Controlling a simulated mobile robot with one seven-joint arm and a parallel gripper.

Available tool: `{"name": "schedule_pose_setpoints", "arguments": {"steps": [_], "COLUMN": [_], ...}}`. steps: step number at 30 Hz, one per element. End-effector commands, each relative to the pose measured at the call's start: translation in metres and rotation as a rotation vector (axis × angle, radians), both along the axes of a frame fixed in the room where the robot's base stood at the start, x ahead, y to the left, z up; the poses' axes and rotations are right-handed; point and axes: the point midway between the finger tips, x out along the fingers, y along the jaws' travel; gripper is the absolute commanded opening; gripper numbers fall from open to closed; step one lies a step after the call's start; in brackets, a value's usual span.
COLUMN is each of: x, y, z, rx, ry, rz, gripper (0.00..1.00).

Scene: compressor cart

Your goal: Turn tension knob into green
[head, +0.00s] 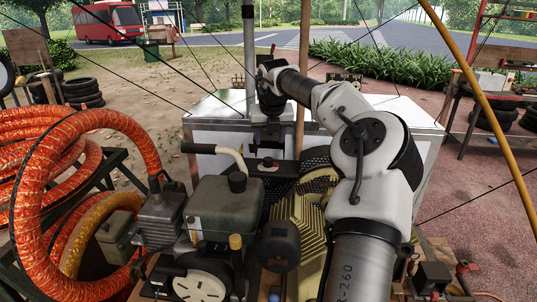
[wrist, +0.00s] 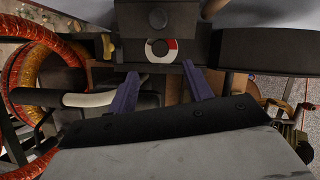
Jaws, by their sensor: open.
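The knob appears to be the round dark piece with a white and red ring (wrist: 161,49) on a dark box in the wrist view. No green is visible on the ring, and part of it may be hidden. A small red and pale spot (head: 268,162) shows on a dark plate in the head view, below my gripper. My gripper (wrist: 162,70) is open, with its two purple fingers apart and pointing toward the ringed knob. Nothing is between the fingers that I can see, and I cannot tell whether they touch the box. In the head view my gripper (head: 262,136) is small and partly dark.
Orange hoses (head: 60,130) coil at the left. A metal box (head: 212,128) stands behind. A yellow pole (head: 490,100) crosses the right, and thin dark cables cross the scene.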

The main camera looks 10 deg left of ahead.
Motion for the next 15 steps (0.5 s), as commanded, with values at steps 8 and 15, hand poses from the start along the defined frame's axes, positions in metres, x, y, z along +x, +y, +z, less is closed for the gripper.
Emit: {"name": "schedule_pose_setpoints", "arguments": {"steps": [8,15], "x": [0.021,0.033], "y": [0.006,0.008], "z": [-0.051,-0.079], "rx": [0.0,0.001], "ry": [0.002,-0.001], "rz": [0.001,0.0], "gripper": [0.5,0.5]}}
